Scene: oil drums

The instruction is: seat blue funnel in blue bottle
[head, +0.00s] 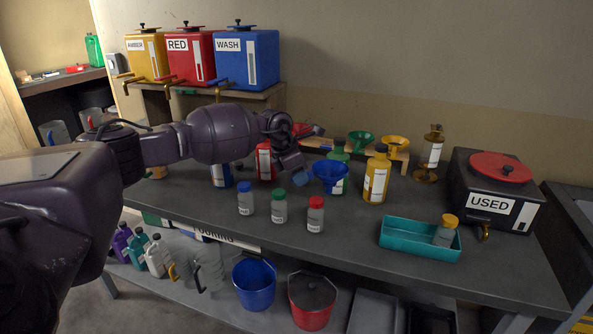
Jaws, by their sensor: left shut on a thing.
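The blue funnel (331,174) is in the air over the workbench, in front of a green bottle with a white label. My left gripper (303,169) is at the funnel's left side, shut on it. The blue bottle (222,175) stands on the bench to the left of the funnel, below my left forearm. The arm hides its top. My right gripper is not in view.
A red bottle (265,160) stands between the blue bottle and the funnel; a yellow bottle (376,178) stands right of the funnel. Small capped jars stand in front. A teal tray (408,240) and the black USED drum (490,190) are at right. Green and yellow funnels sit behind.

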